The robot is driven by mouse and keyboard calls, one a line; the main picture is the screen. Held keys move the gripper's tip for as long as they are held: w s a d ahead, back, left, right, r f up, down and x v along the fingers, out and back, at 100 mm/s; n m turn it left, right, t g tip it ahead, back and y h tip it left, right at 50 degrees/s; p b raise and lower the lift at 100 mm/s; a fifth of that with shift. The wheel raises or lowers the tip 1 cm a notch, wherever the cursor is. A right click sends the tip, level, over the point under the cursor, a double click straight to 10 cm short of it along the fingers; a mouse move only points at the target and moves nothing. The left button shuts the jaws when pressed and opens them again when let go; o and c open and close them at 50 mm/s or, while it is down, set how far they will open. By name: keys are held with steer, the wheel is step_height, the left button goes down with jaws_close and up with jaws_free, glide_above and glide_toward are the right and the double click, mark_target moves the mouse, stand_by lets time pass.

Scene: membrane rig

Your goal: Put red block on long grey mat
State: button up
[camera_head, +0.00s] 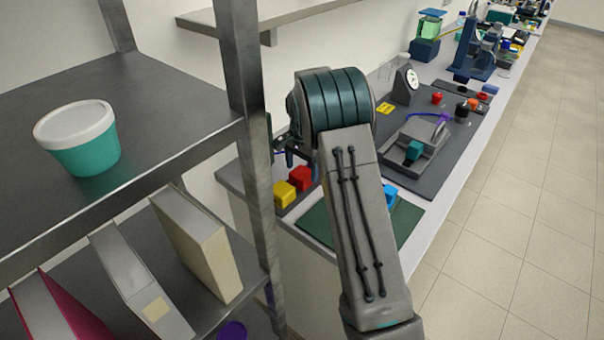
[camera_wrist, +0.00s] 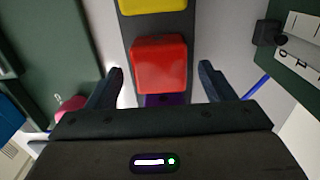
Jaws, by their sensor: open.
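The red block (camera_head: 300,178) sits beside a yellow block (camera_head: 285,193) at the near end of the bench, left of my arm. In the wrist view the red block (camera_wrist: 160,62) rests on a narrow dark grey strip (camera_wrist: 187,32), between the yellow block and a purple one. My gripper (camera_wrist: 161,78) is open, one finger to each side of the red block's near edge, with gaps on both sides. In the head view my gripper is mostly hidden behind the arm and shelf post. A long dark grey mat (camera_head: 425,184) lies farther along the bench.
A grey tray with a teal block (camera_head: 414,150), a dial gauge (camera_head: 406,82) and small red and black items stand on the long mat. A green mat (camera_head: 318,222) and a blue block (camera_head: 390,194) are nearby. A metal shelf post (camera_head: 243,110) stands close left of my arm.

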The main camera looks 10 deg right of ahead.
mark_target(302, 172)
step_height(302, 172, up, 10)
steer(key=b, duration=0.1)
steer(key=s+r+n, duration=0.2)
steer(key=s+r, duration=0.3)
steer(key=s, duration=0.2)
steer(key=s+n+t, duration=0.3)
steer(key=s+n, duration=0.5)
steer(key=s, duration=2)
steer(key=shift+s+a, duration=0.2)
steer(key=shift+s, duration=0.05)
